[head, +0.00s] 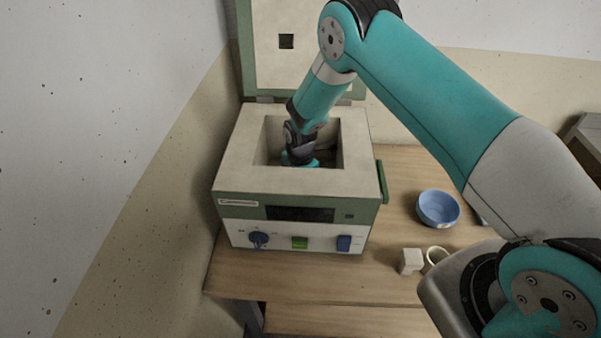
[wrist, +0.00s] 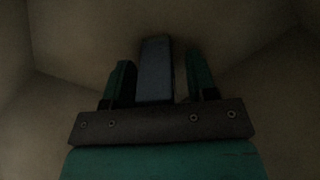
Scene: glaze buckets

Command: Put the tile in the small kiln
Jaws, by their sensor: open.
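The small kiln (head: 231,174) stands on the table with its lid (head: 275,20) raised at the back. My arm reaches down into its open chamber, and the head view does not show the fingertips. In the wrist view my gripper (wrist: 160,85) is open inside the chamber. A dark blue-grey block-like piece, likely the tile (wrist: 156,68), sits between the two fingers, with a narrow gap on each side. The view is dim, and I cannot tell whether the tile touches the chamber floor.
A blue bowl (head: 438,208) stands on the wooden table (head: 330,289) right of the kiln. A small pale block (head: 411,261) and a cream ring-like thing (head: 436,255) lie nearer the front. The chamber walls surround my gripper closely. A wall is at the left.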

